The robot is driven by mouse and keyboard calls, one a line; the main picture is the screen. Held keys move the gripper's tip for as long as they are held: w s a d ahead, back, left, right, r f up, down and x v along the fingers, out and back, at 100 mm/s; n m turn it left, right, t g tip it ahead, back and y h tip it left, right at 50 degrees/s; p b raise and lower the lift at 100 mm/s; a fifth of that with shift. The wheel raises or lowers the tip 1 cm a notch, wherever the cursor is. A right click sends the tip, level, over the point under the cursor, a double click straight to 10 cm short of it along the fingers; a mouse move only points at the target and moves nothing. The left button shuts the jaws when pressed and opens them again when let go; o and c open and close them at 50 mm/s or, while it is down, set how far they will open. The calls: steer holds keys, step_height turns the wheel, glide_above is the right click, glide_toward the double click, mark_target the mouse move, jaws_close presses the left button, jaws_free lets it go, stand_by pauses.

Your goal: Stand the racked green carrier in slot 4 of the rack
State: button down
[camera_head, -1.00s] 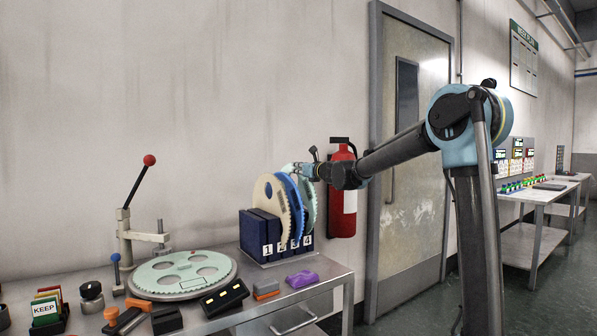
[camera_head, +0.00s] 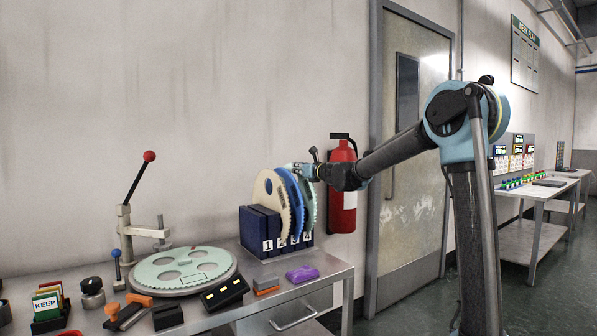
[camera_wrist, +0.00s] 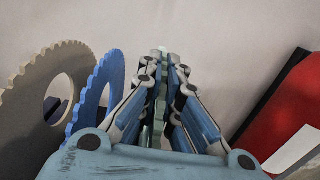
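The green carrier (camera_head: 309,200) is a thin pale-green toothed disc. It stands upright at the right end of the dark blue rack (camera_head: 254,232), over the slot labelled 4. Its lower edge is close to that label; I cannot tell whether it rests on the slot floor. My gripper (camera_head: 308,171) is at its top edge, coming in from the right. In the wrist view the fingers (camera_wrist: 165,75) lie close on both sides of the green carrier (camera_wrist: 160,110) and look shut on it. The blue carrier (camera_head: 289,200) and the beige carrier (camera_head: 271,200) stand just to its left.
A red fire extinguisher (camera_head: 342,190) hangs on the wall right of the rack, close to my wrist. A round green lapping plate (camera_head: 182,270) and a red-knobbed lever (camera_head: 149,156) stand left. A purple piece (camera_head: 302,274) and an orange-grey block (camera_head: 266,284) lie in front.

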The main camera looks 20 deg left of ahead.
steer(key=shift+f, duration=0.75)
steer(key=c, duration=1.7)
jaws_free()
steer(key=shift+s+d, duration=0.1)
steer(key=v, duration=1.1)
steer(key=shift+s+d, duration=0.2)
steer(key=shift+d, duration=0.15)
